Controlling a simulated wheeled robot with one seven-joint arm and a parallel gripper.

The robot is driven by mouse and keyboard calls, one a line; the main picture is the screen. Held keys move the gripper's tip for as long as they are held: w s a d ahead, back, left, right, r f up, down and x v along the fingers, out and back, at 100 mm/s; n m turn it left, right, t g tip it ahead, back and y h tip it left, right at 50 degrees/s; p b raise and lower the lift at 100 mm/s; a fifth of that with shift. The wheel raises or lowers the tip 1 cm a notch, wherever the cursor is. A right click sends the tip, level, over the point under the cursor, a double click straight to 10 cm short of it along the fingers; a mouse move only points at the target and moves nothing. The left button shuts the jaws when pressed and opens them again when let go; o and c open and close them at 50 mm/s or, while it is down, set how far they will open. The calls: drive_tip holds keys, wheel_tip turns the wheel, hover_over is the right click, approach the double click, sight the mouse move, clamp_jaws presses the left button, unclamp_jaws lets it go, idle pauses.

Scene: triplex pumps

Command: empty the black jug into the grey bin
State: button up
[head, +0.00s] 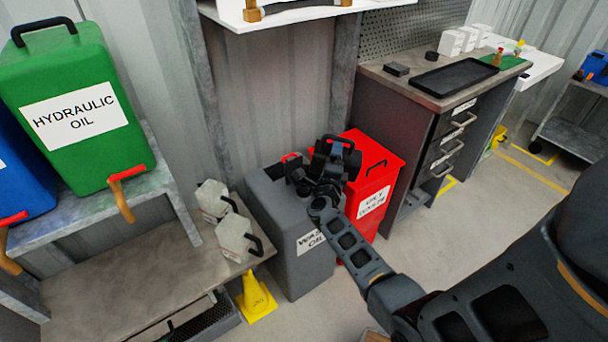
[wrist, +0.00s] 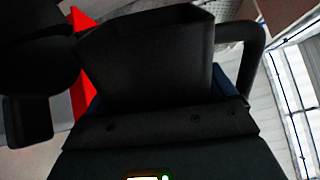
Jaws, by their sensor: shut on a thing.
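My gripper (head: 316,176) is shut on the black jug (head: 345,154) and holds it above the bins at the back, over the right side of the grey bin. In the wrist view the jug (wrist: 150,60) fills the upper middle, very dark, with a loop at its right that looks like its handle. Its mouth and contents cannot be made out, nor its exact tilt. The grey bin (head: 278,218), labelled as waste oil, stands on the floor against the wall. Its top looks open, and my arm hides part of its front and label.
A red oily-waste bin (head: 372,188) stands right beside the grey bin. A workbench (head: 425,95) stands at the right. A green hydraulic oil container (head: 78,105) is upper left.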

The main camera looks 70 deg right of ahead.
drive_tip(key=shift+w+r+n+p, duration=0.2)
drive_tip(key=shift+r+n+p, duration=0.2)
drive_tip(key=shift+p, duration=0.15)
idle(0.9)
